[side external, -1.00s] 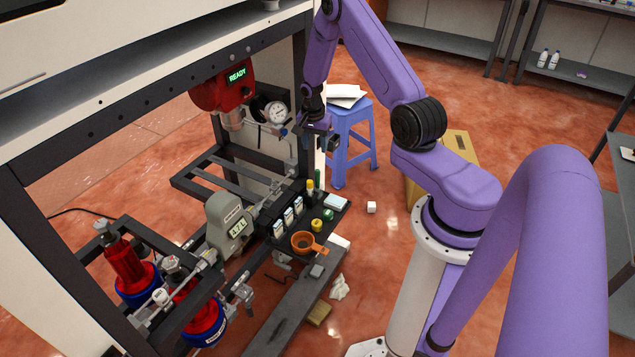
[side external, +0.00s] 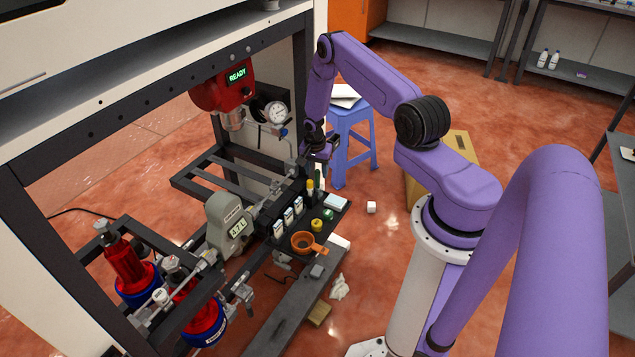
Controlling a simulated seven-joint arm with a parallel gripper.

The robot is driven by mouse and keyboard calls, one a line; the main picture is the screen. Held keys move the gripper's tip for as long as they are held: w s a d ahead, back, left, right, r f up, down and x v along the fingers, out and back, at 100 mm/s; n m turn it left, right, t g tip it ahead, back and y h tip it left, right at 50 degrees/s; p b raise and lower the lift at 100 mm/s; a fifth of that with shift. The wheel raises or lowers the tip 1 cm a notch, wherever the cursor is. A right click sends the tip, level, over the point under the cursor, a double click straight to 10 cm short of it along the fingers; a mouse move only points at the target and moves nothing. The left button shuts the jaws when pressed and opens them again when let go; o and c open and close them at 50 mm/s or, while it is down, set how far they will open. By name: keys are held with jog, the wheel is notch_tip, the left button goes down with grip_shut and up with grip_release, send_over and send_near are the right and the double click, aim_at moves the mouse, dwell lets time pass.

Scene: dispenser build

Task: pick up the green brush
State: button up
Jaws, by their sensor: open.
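A thin upright green thing, likely the green brush (side external: 318,183), stands at the back of the small black tray (side external: 337,222), beside an upright yellow-topped item (side external: 310,188). It is small in the side view and its top is hidden by or merges with my gripper. My gripper (side external: 317,164) points down directly above it, very near its upper end. The jaws are open. I cannot tell whether the fingers are around the brush or just over it.
Several white-labelled bottles (side external: 288,217) stand in a row left of the tray. A blue stool (side external: 350,135) stands behind my gripper.

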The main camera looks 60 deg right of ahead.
aim_at(318, 187)
jog(key=shift+d+f, duration=0.2)
jog(key=shift+f, duration=0.85)
jog(key=shift+d+f, duration=0.15)
jog(key=shift+f, duration=0.9)
jog(key=shift+c, duration=0.3)
grip_shut()
